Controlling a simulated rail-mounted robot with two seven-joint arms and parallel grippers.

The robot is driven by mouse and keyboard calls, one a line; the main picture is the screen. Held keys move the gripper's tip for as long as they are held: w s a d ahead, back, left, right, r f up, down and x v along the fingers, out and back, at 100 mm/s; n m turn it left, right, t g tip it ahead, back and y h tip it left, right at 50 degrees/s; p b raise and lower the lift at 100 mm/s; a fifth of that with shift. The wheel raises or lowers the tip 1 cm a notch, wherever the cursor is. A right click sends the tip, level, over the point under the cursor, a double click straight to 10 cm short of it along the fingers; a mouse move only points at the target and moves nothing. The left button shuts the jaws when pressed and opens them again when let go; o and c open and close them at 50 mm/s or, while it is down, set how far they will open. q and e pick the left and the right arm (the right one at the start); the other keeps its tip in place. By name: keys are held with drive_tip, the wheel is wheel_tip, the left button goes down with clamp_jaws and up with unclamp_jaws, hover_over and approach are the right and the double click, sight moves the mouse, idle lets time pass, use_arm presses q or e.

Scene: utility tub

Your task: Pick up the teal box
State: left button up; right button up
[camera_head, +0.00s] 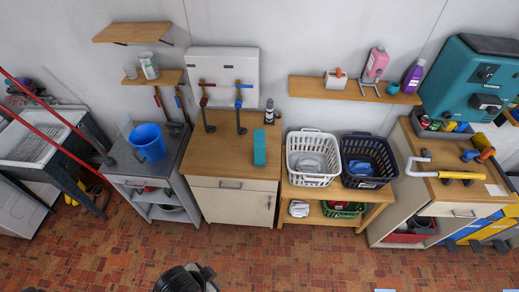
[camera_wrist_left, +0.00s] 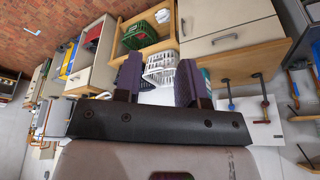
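The teal box (camera_head: 260,148) stands on the wooden top of the cabinet (camera_head: 225,158), near its right edge and left of the white basket. In the left wrist view, which is tilted far over, a small teal patch (camera_wrist_left: 206,76) beside the right finger looks like part of the box; the rest is hidden. My left gripper (camera_wrist_left: 160,80) shows there with its two dark fingers apart and nothing between them; the scene behind is well away. A dark part of mine shows at the bottom of the head view, far from the box. My right gripper is not in view.
A blue bucket (camera_head: 147,141) is left. The cabinet top's front left is clear.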

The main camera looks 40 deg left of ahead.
use_arm(q)
drive_tip(key=o, duration=1)
